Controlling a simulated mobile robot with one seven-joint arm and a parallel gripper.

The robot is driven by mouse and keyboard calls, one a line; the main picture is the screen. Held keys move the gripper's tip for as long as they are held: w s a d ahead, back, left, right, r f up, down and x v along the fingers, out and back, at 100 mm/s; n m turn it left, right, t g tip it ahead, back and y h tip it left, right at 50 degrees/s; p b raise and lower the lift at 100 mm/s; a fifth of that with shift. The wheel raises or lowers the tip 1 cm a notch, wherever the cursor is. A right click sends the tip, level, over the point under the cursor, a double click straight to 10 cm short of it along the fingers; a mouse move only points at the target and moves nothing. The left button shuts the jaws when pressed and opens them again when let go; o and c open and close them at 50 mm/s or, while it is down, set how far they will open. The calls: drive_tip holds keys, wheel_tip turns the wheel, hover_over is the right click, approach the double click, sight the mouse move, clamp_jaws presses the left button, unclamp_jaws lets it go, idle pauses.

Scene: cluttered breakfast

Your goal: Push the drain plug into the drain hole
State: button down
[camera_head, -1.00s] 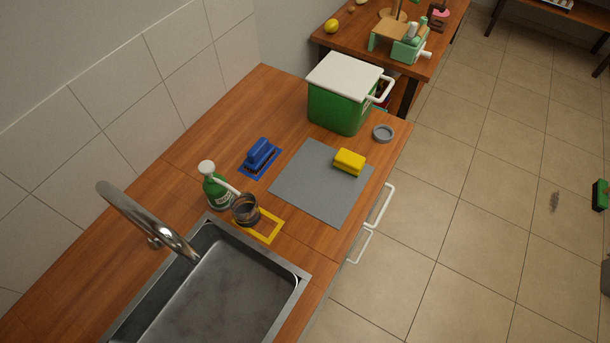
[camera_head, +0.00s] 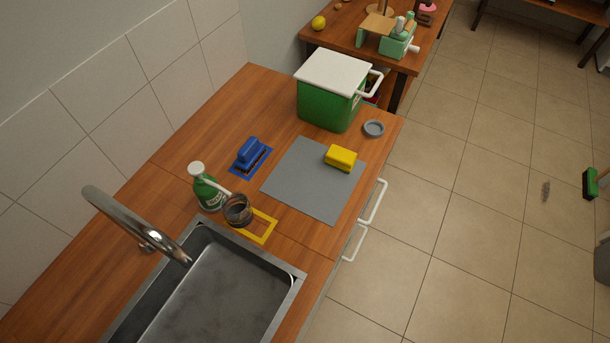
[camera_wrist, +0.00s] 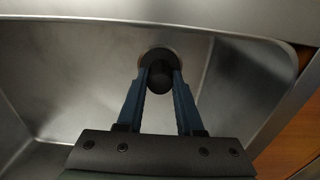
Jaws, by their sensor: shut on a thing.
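My gripper (camera_wrist: 160,68) shows in the wrist view with both blue fingers pointing into the steel sink (camera_wrist: 85,75). It is shut on a dark, round-ended drain plug (camera_wrist: 160,80) held between the fingertips. A round drain hole (camera_wrist: 148,55) with a lighter rim lies right behind the plug in this view. The plug overlaps it, and I cannot tell whether the plug touches or enters the hole. In the head view the sink (camera_head: 225,285) is at the bottom, cut by the picture edge; the plug, the hole and my gripper do not show there.
A curved faucet (camera_head: 130,222) rises at the sink's left. Beside the sink stand a green spray bottle (camera_head: 205,190) and a dark cup (camera_head: 238,212). A blue brush (camera_head: 250,152), a yellow sponge (camera_head: 341,158) on a grey mat (camera_head: 305,190), and a green bin (camera_head: 325,105) are farther back.

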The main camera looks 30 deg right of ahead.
drive_tip(key=shift+f, duration=0.15)
drive_tip(key=shift+c, duration=2.4)
unclamp_jaws()
drive_tip(key=shift+c, duration=1.4)
wheel_tip(320, 180, up, 7)
drive_tip(key=p, duration=0.7)
